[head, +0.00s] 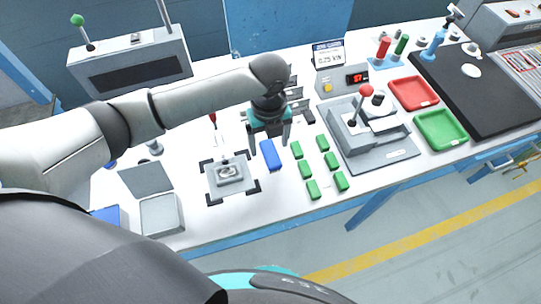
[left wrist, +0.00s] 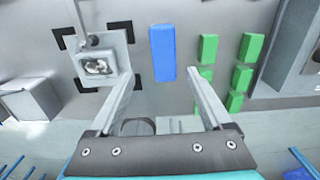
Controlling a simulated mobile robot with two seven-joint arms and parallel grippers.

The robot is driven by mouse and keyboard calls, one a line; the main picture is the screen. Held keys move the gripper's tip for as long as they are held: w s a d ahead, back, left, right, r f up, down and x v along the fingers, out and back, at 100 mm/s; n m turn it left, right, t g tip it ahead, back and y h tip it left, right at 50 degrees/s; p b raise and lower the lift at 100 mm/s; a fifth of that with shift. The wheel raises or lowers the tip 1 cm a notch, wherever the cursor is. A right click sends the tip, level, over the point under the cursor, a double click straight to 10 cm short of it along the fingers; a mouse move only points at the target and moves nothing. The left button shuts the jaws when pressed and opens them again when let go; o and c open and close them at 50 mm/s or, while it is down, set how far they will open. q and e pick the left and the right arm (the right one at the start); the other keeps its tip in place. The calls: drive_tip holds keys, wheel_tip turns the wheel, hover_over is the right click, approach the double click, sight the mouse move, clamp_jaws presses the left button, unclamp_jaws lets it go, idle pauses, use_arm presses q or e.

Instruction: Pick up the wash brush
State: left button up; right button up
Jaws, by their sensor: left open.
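No thing in view plainly shows bristles, so I cannot tell for sure which is the wash brush. A plain blue block (head: 270,155) lies on the white bench, between the gray fixture (head: 226,178) and the green blocks. My left gripper (head: 268,137) is open and points down above the bench by the blue block, with nothing held. In the left wrist view the blue block (left wrist: 162,50) lies ahead of and between the two spread fingers (left wrist: 164,76), apart from both. My right gripper is not in view.
Several green blocks (head: 323,160) lie right of the blue block. A gray press with a red-knobbed lever (head: 378,155), a red tray (head: 412,93) and a green tray (head: 441,130) stand further right. An open gray box (head: 160,213) sits at the front left.

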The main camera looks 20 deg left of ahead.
sight(270, 152)
use_arm(q)
drive_tip(key=shift+w+f+b, duration=0.2)
drive_tip(key=shift+f+b, duration=0.05)
drive_tip(key=shift+f, duration=0.85)
drive_tip(key=shift+w+f+b, duration=0.2)
drive_tip(key=shift+f+b, duration=0.1)
drive_tip(key=shift+f, duration=0.8)
drive_tip(key=shift+w+f+b, duration=0.2)
drive_tip(key=shift+f+b, duration=0.05)
drive_tip(key=shift+f, duration=0.85)
clamp_jaws()
